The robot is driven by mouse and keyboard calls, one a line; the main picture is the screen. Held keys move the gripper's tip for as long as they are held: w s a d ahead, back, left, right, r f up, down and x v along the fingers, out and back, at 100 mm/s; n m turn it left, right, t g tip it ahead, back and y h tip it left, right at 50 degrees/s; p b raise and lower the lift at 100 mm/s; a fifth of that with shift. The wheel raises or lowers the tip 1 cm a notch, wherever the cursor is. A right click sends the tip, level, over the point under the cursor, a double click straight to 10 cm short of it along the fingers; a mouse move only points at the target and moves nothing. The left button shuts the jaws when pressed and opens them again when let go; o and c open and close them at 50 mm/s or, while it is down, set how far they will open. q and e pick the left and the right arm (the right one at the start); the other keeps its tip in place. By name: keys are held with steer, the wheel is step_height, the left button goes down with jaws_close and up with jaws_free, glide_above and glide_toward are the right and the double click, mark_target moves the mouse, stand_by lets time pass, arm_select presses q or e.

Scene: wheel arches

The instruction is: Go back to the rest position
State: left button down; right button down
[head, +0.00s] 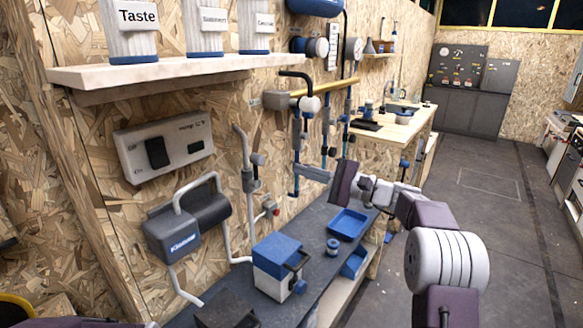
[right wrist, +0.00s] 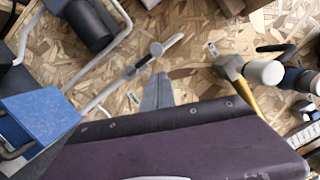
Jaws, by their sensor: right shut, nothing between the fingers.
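My right arm comes in from the right in the head view and reaches across to the workbench by the wood-chip wall. My right gripper (head: 312,173) is at its end, in front of the pipes on the wall and above the bench. Its fingers also show in the right wrist view (right wrist: 157,92). They are shut together with nothing between them. My left gripper is not in view.
The dark bench (head: 318,222) holds a blue tray (head: 347,223), a small blue can (head: 333,247) and a blue-and-white box (head: 277,265). A shelf (head: 150,75) with labelled canisters hangs above. Vertical pipes (head: 297,150) stand close behind my right gripper. Floor (head: 500,240) at right is open.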

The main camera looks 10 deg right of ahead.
steer(key=s+a+r+n+g+y, duration=0.1)
steer(key=s+a+r+n+g, duration=0.15)
steer(key=a, duration=0.25)
steer(key=s+a+f+g+h, duration=0.2)
steer(key=s+a+f+g, duration=0.1)
steer(key=s+a+f, duration=0.45)
steer(key=s+f+n+g+h, duration=0.25)
steer(key=s+f+h, duration=0.25)
steer(key=s+f, duration=0.55)
steer(key=s+d+f+n+g+h, duration=0.1)
steer(key=s+d+f+n+h, duration=0.1)
steer(key=s+d+f+h, duration=0.55)
steer(key=s+d+f+n+g+h, duration=0.1)
steer(key=s+d+f+n+h, duration=0.15)
steer(key=s+d+f, duration=0.55)
steer(key=w+r+p, duration=0.2)
steer(key=r+p, duration=0.8)
steer(key=p, duration=0.2)
steer(key=w+r+n+t+p, duration=0.1)
steer(key=w+r+p, duration=0.1)
steer(key=r+p, duration=0.9)
steer(key=shift+w+d+r+p, duration=0.25)
steer(key=shift+w+d+p, duration=0.1)
steer(key=shift+d+p, duration=0.1)
steer(key=shift+n, duration=0.25)
